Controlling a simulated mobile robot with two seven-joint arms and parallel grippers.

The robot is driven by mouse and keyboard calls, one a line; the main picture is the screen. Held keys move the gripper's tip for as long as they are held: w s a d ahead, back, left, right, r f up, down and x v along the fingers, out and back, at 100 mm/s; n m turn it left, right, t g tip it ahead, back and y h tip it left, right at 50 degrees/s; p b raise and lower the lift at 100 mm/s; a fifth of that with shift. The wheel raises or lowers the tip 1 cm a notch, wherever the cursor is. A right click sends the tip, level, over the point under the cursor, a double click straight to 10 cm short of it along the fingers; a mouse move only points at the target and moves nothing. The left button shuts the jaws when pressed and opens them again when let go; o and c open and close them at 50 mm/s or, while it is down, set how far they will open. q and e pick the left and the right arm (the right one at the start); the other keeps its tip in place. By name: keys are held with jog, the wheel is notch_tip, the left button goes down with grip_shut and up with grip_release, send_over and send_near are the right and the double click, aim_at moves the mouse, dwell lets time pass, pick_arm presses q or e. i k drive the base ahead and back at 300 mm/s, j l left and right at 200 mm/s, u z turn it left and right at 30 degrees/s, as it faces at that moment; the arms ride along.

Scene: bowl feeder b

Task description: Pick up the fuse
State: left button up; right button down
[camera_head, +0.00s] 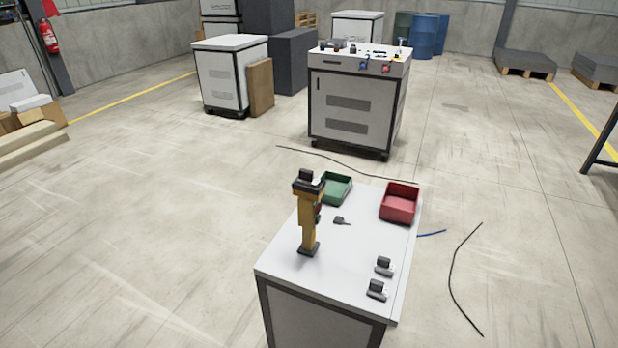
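No part is clearly recognisable as the fuse. Small candidates lie on the white-topped table (282,262): a small dark piece (340,221) near the middle, and two black-and-grey blocks, one behind (384,265) and one in front (377,289), near the right front corner. At this size I cannot tell which, if any, is the fuse. Neither my left nor my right gripper is in view.
A yellow-and-black upright device (308,222) stands on the table. Behind it are a green bin (337,189) and a red bin (399,203). A control cabinet (352,108) stands beyond. Black cables (452,275) lie on the floor.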

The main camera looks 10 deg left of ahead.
aim_at(306, 176)
jog(key=l+u, duration=0.2)
jog(key=l, duration=0.2)
jog(key=k+l+u, duration=0.1)
jog(key=l+u, duration=0.15)
jog(key=l, duration=0.15)
jog(key=k+l+u, duration=0.2)
jog(key=l, duration=0.15)
jog(key=l+u, duration=0.25)
jog(key=l, duration=0.15)
